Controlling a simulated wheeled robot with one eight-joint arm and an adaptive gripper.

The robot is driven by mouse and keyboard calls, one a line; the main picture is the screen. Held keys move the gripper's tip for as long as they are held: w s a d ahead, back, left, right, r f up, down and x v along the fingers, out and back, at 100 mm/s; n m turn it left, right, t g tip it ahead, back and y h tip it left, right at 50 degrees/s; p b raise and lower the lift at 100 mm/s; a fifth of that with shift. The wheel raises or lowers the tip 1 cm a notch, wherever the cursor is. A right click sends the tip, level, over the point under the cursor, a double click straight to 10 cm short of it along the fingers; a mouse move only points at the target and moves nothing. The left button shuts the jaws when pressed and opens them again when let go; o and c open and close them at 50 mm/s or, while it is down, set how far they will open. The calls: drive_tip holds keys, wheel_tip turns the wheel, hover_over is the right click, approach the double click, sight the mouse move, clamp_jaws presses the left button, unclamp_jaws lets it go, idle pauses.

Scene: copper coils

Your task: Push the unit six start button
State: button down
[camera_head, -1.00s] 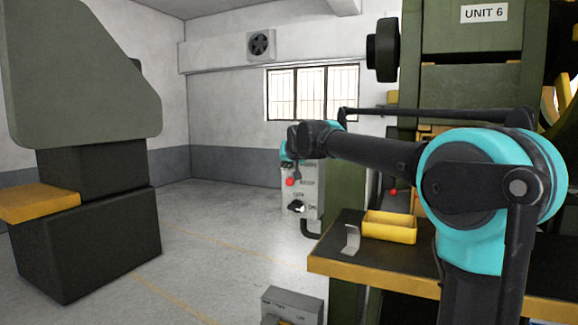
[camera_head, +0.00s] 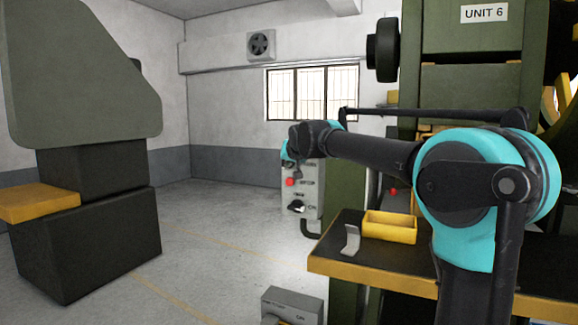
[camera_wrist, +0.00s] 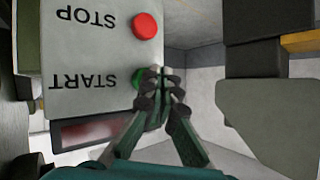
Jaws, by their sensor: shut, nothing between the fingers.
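The unit six machine is the green press with the "UNIT 6" sign (camera_head: 484,13) at the right of the head view. Its grey control box (camera_head: 299,205) hangs at the press's left side, partly hidden behind my arm. In the wrist view the box face (camera_wrist: 88,60) appears upside down, with a red button (camera_wrist: 145,26) beside "STOP" and a green button (camera_wrist: 138,78) beside "START". My gripper (camera_wrist: 160,72) is shut and empty, its fingertips just beside the green button and partly covering it. I cannot tell whether they touch it.
A table with a yellow edge (camera_head: 372,278) holds a yellow bin (camera_head: 389,227) and a bent metal piece (camera_head: 351,240). A grey box (camera_head: 292,304) stands low in front. Another green machine (camera_head: 85,80) stands at left. The floor between is clear.

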drive_tip(key=shift+w+d, duration=0.15)
drive_tip(key=shift+w, duration=0.35)
idle(0.6)
idle(0.3)
drive_tip(key=shift+s+a, duration=0.3)
drive_tip(key=shift+s, duration=0.55)
drive_tip(key=shift+s, duration=0.1)
drive_tip(key=s, duration=0.1)
drive_tip(key=s+a, duration=0.1)
drive_tip(key=s, duration=0.2)
drive_tip(key=shift+s+a, duration=0.3)
drive_tip(key=shift+a, duration=0.05)
idle(0.4)
